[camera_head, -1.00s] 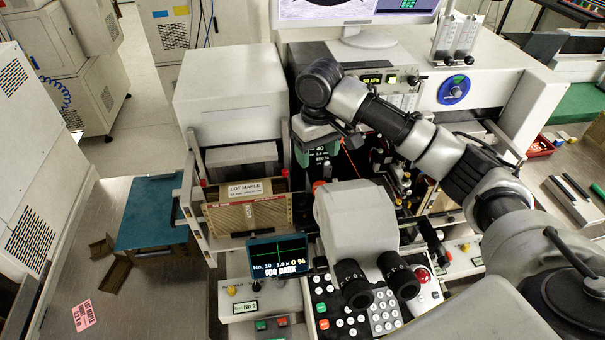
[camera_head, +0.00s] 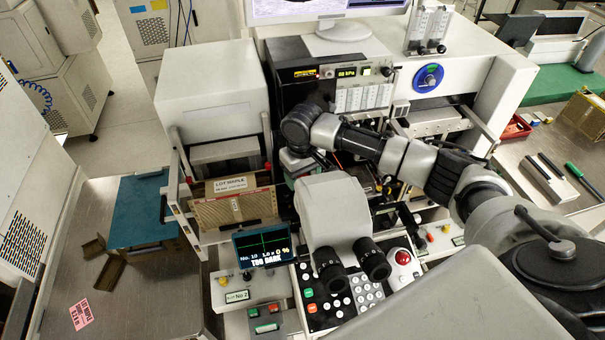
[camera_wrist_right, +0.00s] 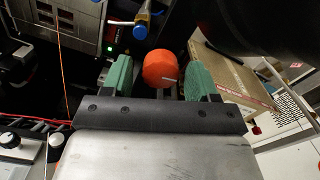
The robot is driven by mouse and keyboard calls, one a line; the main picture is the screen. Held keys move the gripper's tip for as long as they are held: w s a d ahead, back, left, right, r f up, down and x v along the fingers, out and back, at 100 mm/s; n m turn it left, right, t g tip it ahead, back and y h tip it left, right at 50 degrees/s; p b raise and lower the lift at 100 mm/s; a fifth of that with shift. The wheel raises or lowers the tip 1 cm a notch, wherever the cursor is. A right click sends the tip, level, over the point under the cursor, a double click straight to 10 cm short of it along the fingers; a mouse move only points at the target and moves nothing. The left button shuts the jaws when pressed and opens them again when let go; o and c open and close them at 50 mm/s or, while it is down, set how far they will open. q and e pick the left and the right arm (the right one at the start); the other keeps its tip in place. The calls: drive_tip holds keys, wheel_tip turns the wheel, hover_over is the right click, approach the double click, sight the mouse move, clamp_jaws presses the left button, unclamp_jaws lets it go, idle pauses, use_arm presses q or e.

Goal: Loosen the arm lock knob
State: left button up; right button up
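An orange-red round knob (camera_wrist_right: 160,68) with a pale line on its face shows in the right wrist view; I take it for the arm lock knob. My right gripper (camera_wrist_right: 160,80) is open, with one green finger on each side of the knob and a visible gap on both sides. In the head view my right gripper (camera_head: 294,162) is low behind the microscope head (camera_head: 333,208), mostly covered by my own wrist. I cannot make out the knob there. My left gripper is not in view.
The microscope eyepieces (camera_head: 352,262) and keypad (camera_head: 350,295) stand in front. A small "TOO DARK" screen (camera_head: 263,245) and a lot box (camera_head: 235,205) are at the left. In the wrist view a blue-capped fitting (camera_wrist_right: 141,24) and an orange wire (camera_wrist_right: 60,60) are near the gripper.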

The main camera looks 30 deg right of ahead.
drive_tip(key=shift+w, duration=0.1)
drive_tip(key=c, duration=0.8)
drive_tip(key=shift+n, duration=0.4)
drive_tip(key=n, duration=0.7)
drive_tip(key=shift+n, duration=0.3)
drive_tip(key=n, duration=0.4)
drive_tip(key=shift+n, duration=2.2)
drive_tip(key=o, duration=1)
drive_tip(key=shift+c, duration=0.2)
